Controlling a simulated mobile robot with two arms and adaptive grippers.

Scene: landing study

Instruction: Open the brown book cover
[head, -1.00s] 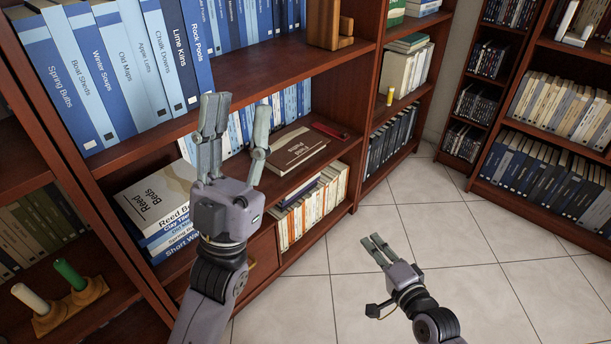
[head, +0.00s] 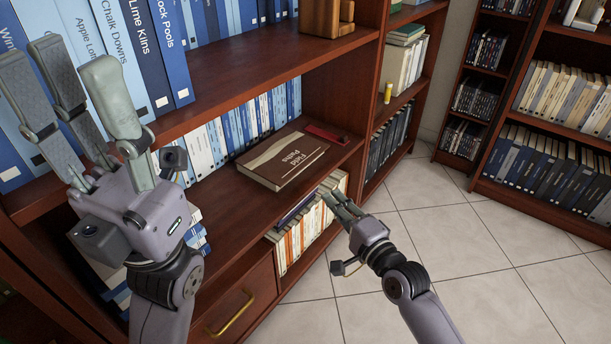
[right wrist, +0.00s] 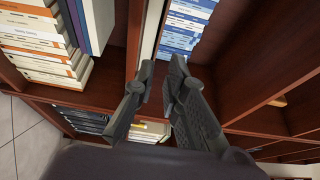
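The brown book (head: 282,160) lies flat on the middle shelf in the head view, cover up and closed, with a light band and the title "Field Paths". My left gripper (head: 80,70) is raised left of it, in front of the upper row of blue books. Its fingers are spread and empty. My right gripper (head: 338,198) is at the shelf's front, right of and nearer than the book, apart from it. In the right wrist view its fingertips (right wrist: 162,75) are a small gap apart with nothing between them. I cannot make out the brown book in that view.
A flat red item (head: 325,134) lies behind the book on the same shelf (head: 222,210). Blue and white books (head: 235,125) stand behind it. The upper shelf (head: 250,72) overhangs this space. Paler books (head: 302,232) stand below. Tiled floor (head: 450,240) is open at right.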

